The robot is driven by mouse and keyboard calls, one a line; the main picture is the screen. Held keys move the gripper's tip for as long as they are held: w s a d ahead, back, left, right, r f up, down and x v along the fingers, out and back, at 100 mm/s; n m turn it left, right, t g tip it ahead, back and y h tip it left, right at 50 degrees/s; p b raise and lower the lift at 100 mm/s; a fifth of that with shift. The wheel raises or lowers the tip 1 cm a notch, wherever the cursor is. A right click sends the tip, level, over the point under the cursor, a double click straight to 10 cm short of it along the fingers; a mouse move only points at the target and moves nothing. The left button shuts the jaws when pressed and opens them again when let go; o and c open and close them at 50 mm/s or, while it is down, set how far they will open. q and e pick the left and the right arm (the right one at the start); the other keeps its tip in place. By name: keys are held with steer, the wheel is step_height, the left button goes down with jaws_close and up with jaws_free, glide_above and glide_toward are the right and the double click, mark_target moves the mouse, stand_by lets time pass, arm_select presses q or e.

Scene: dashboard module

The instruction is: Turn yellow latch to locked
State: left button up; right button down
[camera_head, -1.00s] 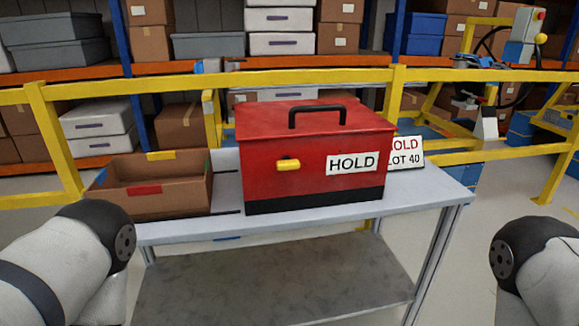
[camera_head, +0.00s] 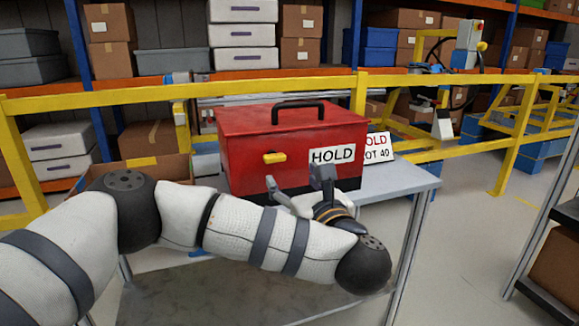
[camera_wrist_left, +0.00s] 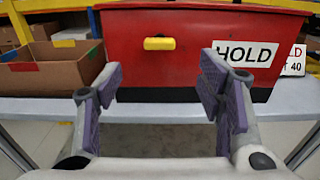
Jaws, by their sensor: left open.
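The yellow latch (camera_head: 274,158) is on the front of the red box (camera_head: 236,139). It lies horizontally, to the left of the white HOLD label (camera_head: 332,155). In the left wrist view the latch (camera_wrist_left: 159,43) shows ahead of the jaws, a little above and between the fingertips. My left gripper (camera_head: 297,182) is in front of the box, below and right of the latch in the head view. Its two fingers are apart and empty, and in the left wrist view the open gripper (camera_wrist_left: 160,75) touches nothing visible. My right gripper does not show.
The box stands on a grey table (camera_head: 405,180). An open cardboard box (camera_head: 165,166) is to its left, partly behind my left arm. A white sign (camera_head: 379,147) stands at its right. A yellow rail (camera_head: 440,82) runs behind the table.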

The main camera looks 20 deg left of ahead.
mark_target(276, 158)
arm_select(q)
steer(key=b+x, duration=0.2)
steer(key=x, duration=0.9)
steer(key=shift+w+a+f+b, duration=0.1)
steer(key=shift+w+a+b, duration=0.05)
steer(key=shift+a+b, duration=0.15)
steer(key=c, duration=1.1)
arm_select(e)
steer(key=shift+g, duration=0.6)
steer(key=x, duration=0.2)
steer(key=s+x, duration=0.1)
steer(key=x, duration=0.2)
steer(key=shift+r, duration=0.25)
